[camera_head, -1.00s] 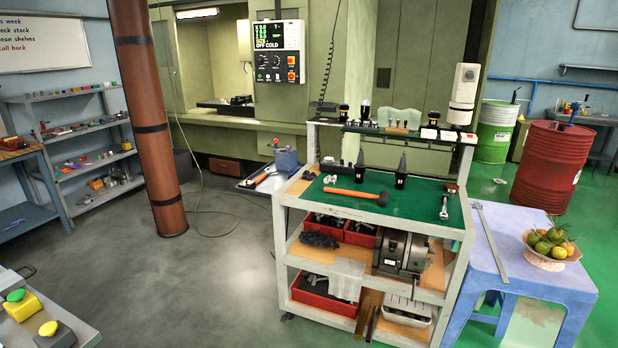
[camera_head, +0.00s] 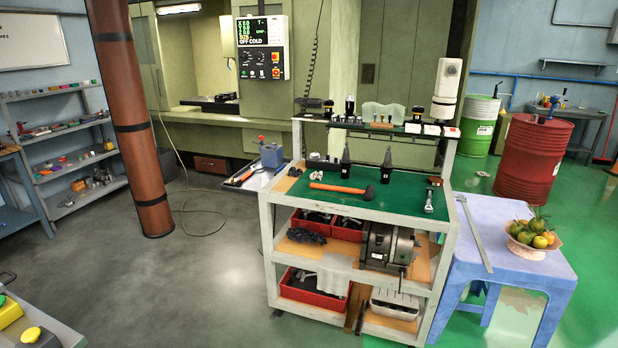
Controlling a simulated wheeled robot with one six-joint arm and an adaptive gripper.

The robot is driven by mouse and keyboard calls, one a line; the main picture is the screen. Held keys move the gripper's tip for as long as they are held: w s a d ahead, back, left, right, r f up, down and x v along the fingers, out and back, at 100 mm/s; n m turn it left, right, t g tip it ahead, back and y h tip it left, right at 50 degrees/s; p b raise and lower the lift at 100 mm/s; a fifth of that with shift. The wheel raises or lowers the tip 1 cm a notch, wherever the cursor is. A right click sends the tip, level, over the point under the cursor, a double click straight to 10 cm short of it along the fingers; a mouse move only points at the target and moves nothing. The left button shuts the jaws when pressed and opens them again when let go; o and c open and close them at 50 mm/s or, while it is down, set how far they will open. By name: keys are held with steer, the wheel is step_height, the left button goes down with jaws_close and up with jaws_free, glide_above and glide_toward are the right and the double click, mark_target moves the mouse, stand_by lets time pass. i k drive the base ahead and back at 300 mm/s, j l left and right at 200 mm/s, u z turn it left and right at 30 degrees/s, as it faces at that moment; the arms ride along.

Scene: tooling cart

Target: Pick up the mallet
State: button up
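The mallet (camera_head: 342,189) lies flat on the green top of the tooling cart (camera_head: 272,213). Its orange handle points left and its dark head is at the right end. Dark tapered tool holders stand just behind it, and a wrench (camera_head: 429,201) lies to its right. Nothing rests on the mallet. My gripper is not in view.
A blue table (camera_head: 540,275) with a fruit basket (camera_head: 541,252) and a long metal ruler (camera_head: 473,232) adjoins the cart's right side. A brown pillar (camera_head: 130,120) stands at the left. Grey floor (camera_head: 180,285) is clear left of the cart. A red drum (camera_head: 531,160) stands behind right.

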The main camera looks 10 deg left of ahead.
mark_target(368, 193)
steer(key=i+j+u, duration=0.15)
steer(key=i+j, duration=0.25)
steer(key=i+j+u, duration=0.1)
steer(key=i+j, duration=0.2)
steer(key=i, duration=0.35)
steer(key=i+j+u, duration=0.15)
steer(key=i+j, duration=0.15)
steer(key=i, duration=0.25)
steer(key=i+j+u, duration=0.15)
steer(key=i, duration=0.4)
steer(key=i+j+u, duration=0.1)
steer(key=i+j, duration=0.15)
steer(key=i, duration=0.3)
